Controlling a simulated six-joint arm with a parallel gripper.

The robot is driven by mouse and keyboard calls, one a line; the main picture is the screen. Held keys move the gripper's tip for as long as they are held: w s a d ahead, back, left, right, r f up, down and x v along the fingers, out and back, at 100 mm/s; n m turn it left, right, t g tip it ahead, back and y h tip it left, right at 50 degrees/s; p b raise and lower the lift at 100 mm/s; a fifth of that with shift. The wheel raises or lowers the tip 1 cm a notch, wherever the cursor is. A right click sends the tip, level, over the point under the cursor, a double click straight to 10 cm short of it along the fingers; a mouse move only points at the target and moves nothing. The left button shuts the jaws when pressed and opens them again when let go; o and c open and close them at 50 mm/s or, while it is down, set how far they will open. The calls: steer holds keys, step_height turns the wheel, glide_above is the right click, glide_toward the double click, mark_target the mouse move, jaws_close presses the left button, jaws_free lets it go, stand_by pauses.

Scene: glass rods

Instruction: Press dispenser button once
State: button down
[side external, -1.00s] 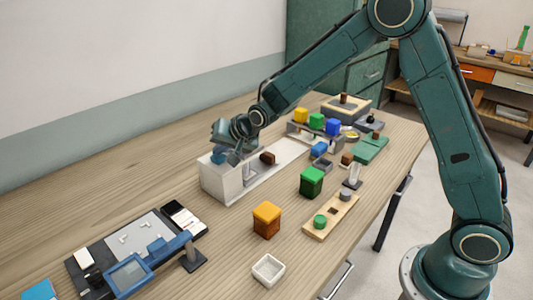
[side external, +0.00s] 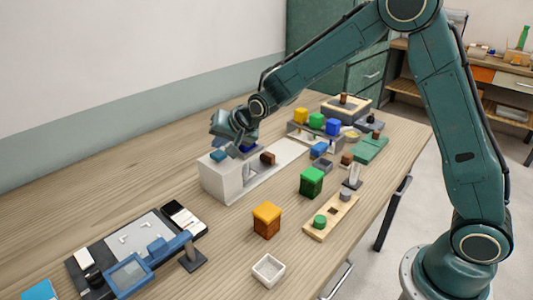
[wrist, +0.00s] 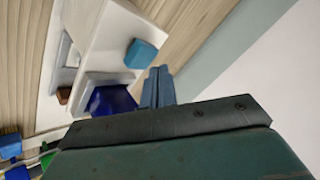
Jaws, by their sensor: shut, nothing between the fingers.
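The dispenser is a white box (side external: 222,182) on the table at the middle left, with a light blue button (side external: 218,155) on top. In the wrist view the button (wrist: 142,54) sits on the white top (wrist: 120,38), just beyond my fingertips. A dark blue part (wrist: 110,100) is beside the button, partly hidden by my gripper's body. My gripper (wrist: 158,72) has its two fingers together and empty. In the side view my gripper (side external: 240,147) is just above and right of the button, and a gap shows between them.
A rack with coloured blocks (side external: 316,122) is behind. A small white tray (side external: 268,270) is near the front edge.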

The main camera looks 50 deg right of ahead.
mark_target(222, 155)
steer(key=shift+r, duration=0.15)
steer(key=shift+r, duration=2.4)
steer(key=shift+s, duration=0.1)
steer(key=s+d+r+n+g, duration=0.15)
steer(key=s+r, duration=0.25)
steer(key=s, duration=0.5)
steer(key=s+d+r+n, duration=0.25)
steer(key=s+r, duration=0.25)
steer(key=s, duration=0.5)
steer(key=s+d+f+n+g+h, duration=0.1)
steer(key=s+d+f+n+g, duration=0.1)
steer(key=s, duration=1.8)
steer(key=shift+s+d+n, duration=0.15)
steer(key=shift+n, duration=0.75)
